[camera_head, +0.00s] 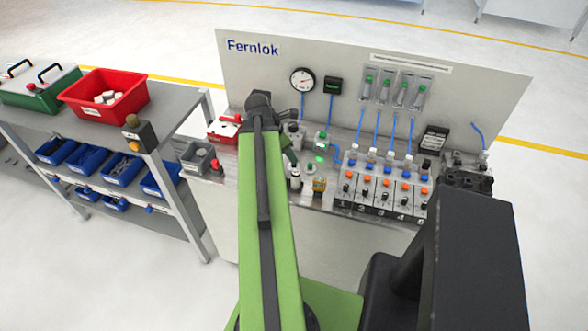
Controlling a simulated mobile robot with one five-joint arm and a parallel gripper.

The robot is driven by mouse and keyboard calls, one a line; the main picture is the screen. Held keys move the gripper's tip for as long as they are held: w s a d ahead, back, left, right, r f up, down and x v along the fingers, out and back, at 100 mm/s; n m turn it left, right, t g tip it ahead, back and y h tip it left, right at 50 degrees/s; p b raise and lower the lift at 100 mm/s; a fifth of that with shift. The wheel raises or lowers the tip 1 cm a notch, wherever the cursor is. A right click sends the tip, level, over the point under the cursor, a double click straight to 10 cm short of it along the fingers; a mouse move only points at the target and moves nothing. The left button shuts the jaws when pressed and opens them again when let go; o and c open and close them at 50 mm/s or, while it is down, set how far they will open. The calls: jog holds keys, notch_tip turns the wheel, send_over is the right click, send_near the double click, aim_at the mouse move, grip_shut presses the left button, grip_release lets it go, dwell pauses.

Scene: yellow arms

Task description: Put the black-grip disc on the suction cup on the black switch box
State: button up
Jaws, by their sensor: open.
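My green arm reaches up over the bench and hides part of it. My gripper (293,163) is a small dark shape just right of the arm, low over the bench, largely hidden; it is open. A small white-and-black piece (294,181) stands just below it; I cannot tell whether they touch. A black box (467,179) at the right end of the bench has a pale fitting with a blue hose on top. Another black box (433,140) with white markings stands at the back right. I cannot make out for sure which part is the black-grip disc or the suction cup.
A row of numbered valve units (380,190) fills the bench's right half. A small box with a green light (320,146) and an orange block (319,187) stand near the middle. An upright panel (440,85) closes the back.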

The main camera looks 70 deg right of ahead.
jog(key=b+x, duration=0.4)
jog(key=x, duration=0.1)
jog(key=shift+w+a+f, duration=0.1)
jog(key=shift+w+f, duration=0.1)
jog(key=shift+f, duration=0.05)
jog(key=shift+r, duration=0.2)
grip_shut()
